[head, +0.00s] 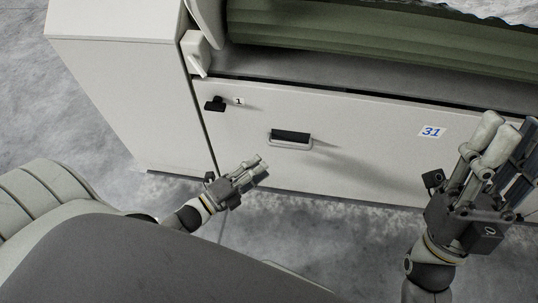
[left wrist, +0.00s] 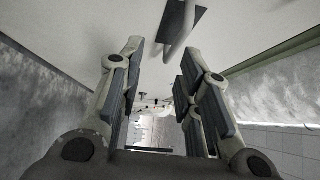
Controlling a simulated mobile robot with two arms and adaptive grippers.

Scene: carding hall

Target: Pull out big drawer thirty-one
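The big drawer is a wide white front (head: 360,151) with a blue "31" label (head: 431,132) at its upper right. Its handle (head: 290,142) is a pale bar over a dark recess, left of the label. My left gripper (head: 262,168) is below and left of the handle, apart from it. In the left wrist view my left gripper (left wrist: 160,55) has its fingers spread with nothing between them. The handle bar (left wrist: 178,34) shows there past the fingertips. My right gripper (head: 505,130) is in front of the drawer's right end; its finger gap is unclear.
A black latch or knob (head: 215,103) with a small "1" label sits at the front's upper left. A white cabinet (head: 120,80) stands to the left. A green roller (head: 370,45) lies above the drawer. The floor (head: 30,110) is grey and mottled.

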